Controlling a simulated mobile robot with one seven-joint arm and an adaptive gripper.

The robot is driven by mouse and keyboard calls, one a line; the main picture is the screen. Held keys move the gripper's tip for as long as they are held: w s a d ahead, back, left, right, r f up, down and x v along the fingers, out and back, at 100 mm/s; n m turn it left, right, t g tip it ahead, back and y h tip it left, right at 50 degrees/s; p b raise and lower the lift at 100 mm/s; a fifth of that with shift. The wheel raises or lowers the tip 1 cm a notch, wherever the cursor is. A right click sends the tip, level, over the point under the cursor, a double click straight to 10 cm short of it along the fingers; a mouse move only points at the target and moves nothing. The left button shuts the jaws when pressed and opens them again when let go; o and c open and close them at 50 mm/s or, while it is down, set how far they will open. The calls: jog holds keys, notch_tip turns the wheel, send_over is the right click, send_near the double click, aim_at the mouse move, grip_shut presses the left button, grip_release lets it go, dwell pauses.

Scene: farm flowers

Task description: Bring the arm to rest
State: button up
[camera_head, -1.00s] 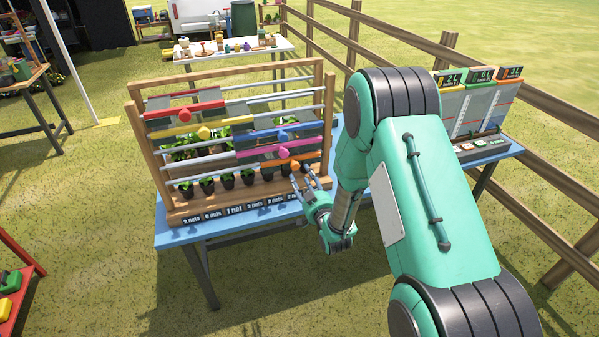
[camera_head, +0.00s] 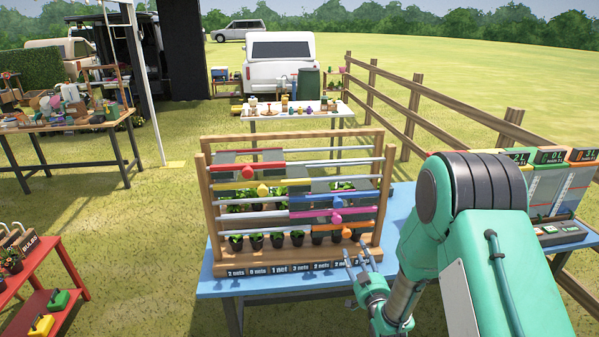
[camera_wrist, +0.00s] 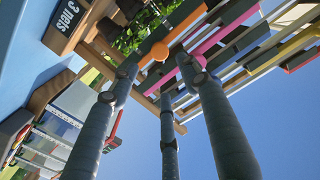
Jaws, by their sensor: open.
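My gripper (camera_head: 363,262) is open and empty in the head view, in front of the right part of a wooden rack (camera_head: 203,215). Its fingers point up toward the rack and look apart from it. In the wrist view, my fingers (camera_wrist: 165,105) are spread with nothing between them. The rack's orange knob (camera_wrist: 160,51) and coloured bars show beyond them. My arm fills the right side of the head view, bent over the table's right part.
The rack stands on a blue table (camera_head: 225,285) with several potted plants (camera_head: 277,239) and numbered labels along its front. A panel with displays (camera_head: 562,190) stands at the table's right end. A wooden fence (camera_head: 420,115) runs behind. A red shelf (camera_head: 50,275) is at left.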

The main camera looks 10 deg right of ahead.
notch_tip(320, 180, up, 9)
jog(key=a+g, duration=0.1)
jog(key=g, duration=0.2)
jog(key=s+a+r+g, duration=0.2)
jog(key=s+r+g, duration=0.1)
jog(key=s+r, duration=0.65)
jog(key=s+a+r+g, duration=0.1)
jog(key=s+r+g, duration=0.1)
jog(key=s, duration=0.8)
jog(key=s+a+r+g, duration=0.2)
jog(key=s, duration=0.9)
jog(key=s+a+r+g, duration=0.2)
jog(key=s, duration=0.8)
jog(key=shift+s, duration=0.25)
jog(key=shift+a, duration=0.1)
